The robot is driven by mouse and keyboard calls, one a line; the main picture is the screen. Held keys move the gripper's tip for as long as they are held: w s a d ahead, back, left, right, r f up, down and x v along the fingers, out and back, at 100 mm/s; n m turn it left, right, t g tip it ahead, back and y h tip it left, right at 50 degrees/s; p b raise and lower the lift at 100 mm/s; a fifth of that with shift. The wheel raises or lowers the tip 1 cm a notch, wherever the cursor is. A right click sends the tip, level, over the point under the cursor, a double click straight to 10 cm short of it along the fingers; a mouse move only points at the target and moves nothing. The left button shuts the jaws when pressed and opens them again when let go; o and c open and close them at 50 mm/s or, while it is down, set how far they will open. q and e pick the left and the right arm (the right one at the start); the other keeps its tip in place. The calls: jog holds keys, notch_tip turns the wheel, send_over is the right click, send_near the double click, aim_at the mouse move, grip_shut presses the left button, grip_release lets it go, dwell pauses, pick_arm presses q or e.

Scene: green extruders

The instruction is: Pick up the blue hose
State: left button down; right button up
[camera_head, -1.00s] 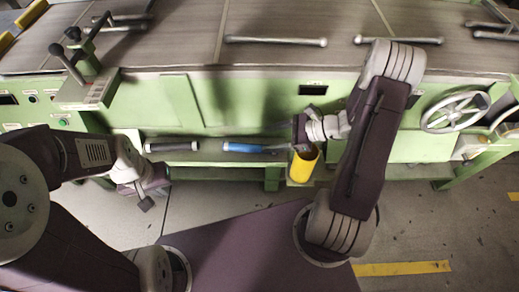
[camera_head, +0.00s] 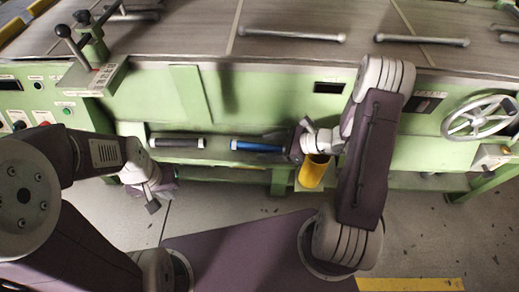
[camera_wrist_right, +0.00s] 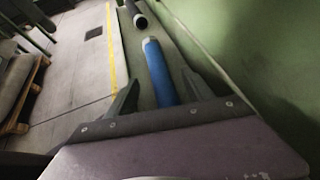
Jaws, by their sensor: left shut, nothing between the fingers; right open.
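The blue hose (camera_head: 256,146) lies on the low green shelf along the front of the machine. It also shows in the right wrist view (camera_wrist_right: 158,72), running lengthwise between the two fingers. My right gripper (camera_head: 281,145) is open at the hose's right end, its fingers (camera_wrist_right: 158,92) on either side of it; I cannot tell whether they touch it. The near end of the hose is hidden by the gripper body. My left gripper (camera_head: 153,207) is shut and empty, low in front of the shelf at the left, apart from the hose.
A black hose (camera_head: 178,142) lies on the shelf left of the blue one, in line with it. A yellow container (camera_head: 313,172) hangs at the shelf's front edge, close below my right wrist. A handwheel (camera_head: 478,117) is at the right. The floor in front is clear.

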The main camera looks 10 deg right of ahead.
aim_at(263, 146)
jog(key=shift+x, duration=1.05)
grip_shut()
jog(key=shift+r, duration=0.1)
notch_tip(263, 146, up, 5)
jog(key=p, duration=0.4)
jog(key=shift+r+p, duration=0.15)
jog(key=shift+p, duration=0.2)
jog(key=s+a+r+p, duration=0.5)
jog(key=s+p, duration=0.5)
jog(key=p, duration=0.1)
jog(key=shift+s+r, duration=0.25)
jog(key=shift+r, duration=0.05)
